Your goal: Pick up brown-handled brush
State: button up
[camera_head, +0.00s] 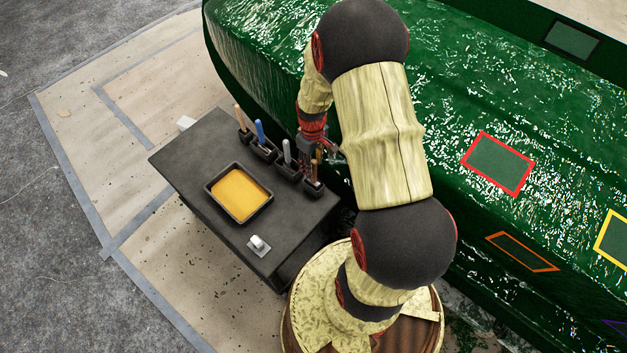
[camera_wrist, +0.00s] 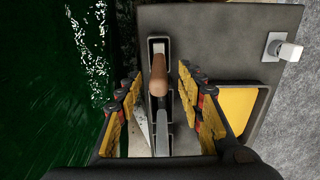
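The brown-handled brush (camera_wrist: 158,75) stands handle up in a dark holder, seen from above in the wrist view. My gripper (camera_wrist: 157,88) is open, with a yellow-padded finger on either side of the handle and a gap on both sides. In the head view my gripper (camera_head: 322,149) is at the hull-side edge of the table, partly hidden by my arm. The brown handle (camera_head: 318,156) shows there only in part, close to the fingers. The brush's lower end is hidden in the holder.
The dark table (camera_head: 178,157) carries a row of holders with a grey-handled tool (camera_head: 287,151), a blue-handled one (camera_head: 260,131) and a tan-handled one (camera_head: 239,117). A yellow-filled tray (camera_head: 211,190) and a small white-topped item (camera_head: 258,244) are beside them. The green hull (camera_head: 460,100) rises close by.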

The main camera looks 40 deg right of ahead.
aim_at(314, 172)
notch_tip(314, 172, down, 5)
jog(key=shift+s+d+f+b, duration=0.1)
jog(key=shift+s+b, duration=0.05)
jog(key=shift+b, duration=0.95)
grip_shut()
